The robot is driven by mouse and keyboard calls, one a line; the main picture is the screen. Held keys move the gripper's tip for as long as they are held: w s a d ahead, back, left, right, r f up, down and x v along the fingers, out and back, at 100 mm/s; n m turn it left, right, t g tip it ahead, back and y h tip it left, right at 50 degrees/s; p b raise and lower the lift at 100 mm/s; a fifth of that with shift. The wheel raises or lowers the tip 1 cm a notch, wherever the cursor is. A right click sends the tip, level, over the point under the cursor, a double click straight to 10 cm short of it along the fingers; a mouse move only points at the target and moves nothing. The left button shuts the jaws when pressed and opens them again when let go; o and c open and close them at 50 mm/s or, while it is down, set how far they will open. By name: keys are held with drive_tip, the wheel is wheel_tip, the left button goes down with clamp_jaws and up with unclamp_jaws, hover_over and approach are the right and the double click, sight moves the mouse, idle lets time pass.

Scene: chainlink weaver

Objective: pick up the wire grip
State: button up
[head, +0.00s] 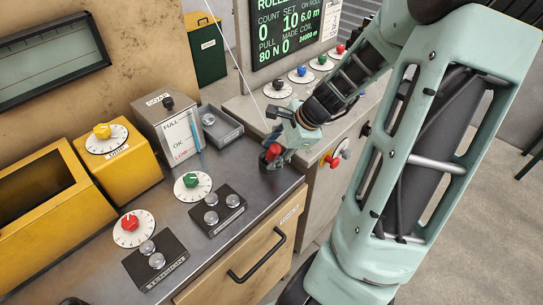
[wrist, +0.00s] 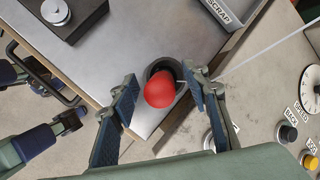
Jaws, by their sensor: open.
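The wire grip appears to be the red rounded piece (wrist: 159,90) standing in a dark round holder (wrist: 160,66) on the steel bench top in the wrist view. The same red piece (head: 272,152) shows in the head view near the bench's right front corner. My gripper (wrist: 161,80) is open, with one finger on each side of the red piece and a gap on both sides. In the head view my gripper (head: 277,156) is right at the red piece and hides part of it. The piece's lower part is hidden.
A thin pale wire (wrist: 255,52) runs toward the holder. A scrap tray (head: 220,128) and the soap box (head: 166,128) stand behind on the bench. Dial panels (head: 218,210) lie to the left. A console with knobs (head: 278,89) stands on the right.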

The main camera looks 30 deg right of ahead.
clamp_jaws()
idle(0.3)
drive_tip(key=shift+r, duration=0.1)
